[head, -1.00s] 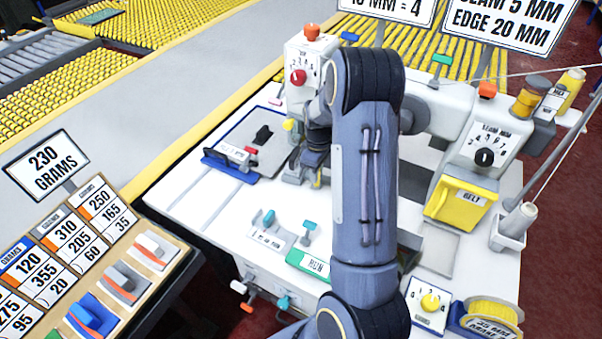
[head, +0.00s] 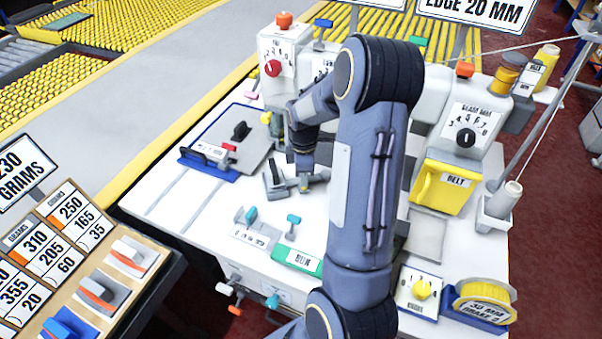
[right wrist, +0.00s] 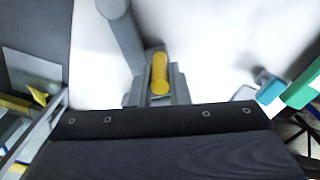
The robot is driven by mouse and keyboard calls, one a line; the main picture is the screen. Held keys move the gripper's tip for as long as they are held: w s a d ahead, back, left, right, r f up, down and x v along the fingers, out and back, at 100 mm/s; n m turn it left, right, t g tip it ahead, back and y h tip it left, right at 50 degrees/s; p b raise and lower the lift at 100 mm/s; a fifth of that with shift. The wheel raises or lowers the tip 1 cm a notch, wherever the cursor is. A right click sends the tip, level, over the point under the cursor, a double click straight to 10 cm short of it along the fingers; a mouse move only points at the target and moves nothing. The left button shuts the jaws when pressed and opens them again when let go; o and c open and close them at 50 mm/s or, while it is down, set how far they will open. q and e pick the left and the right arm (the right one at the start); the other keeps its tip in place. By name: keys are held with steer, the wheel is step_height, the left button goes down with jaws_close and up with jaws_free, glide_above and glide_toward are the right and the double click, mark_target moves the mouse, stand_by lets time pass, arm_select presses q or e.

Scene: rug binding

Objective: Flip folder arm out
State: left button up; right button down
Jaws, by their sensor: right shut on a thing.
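The folder arm (right wrist: 122,35) is a grey bar that runs down from the top of the right wrist view to a yellow knob (right wrist: 159,73). My right gripper (right wrist: 158,88) is shut on that knob, with a grey jaw on each side. In the head view the right gripper (head: 304,183) is low over the white machine table, and a bit of the yellow knob (head: 304,187) shows there. My right forearm and wrist hide most of the folder arm in that view. My left gripper is not in view.
A grey plate with a blue-edged clamp (head: 205,160) lies to the left.

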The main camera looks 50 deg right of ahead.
steer(key=shift+s+n+b, duration=0.35)
steer(key=shift+s+n, duration=0.75)
steer(key=shift+n, duration=0.3)
steer(key=shift+s, duration=0.55)
steer(key=c, duration=1.4)
jaws_free()
steer(key=shift+o, duration=0.2)
steer(key=shift+r, duration=0.3)
step_height(320, 180, up, 7)
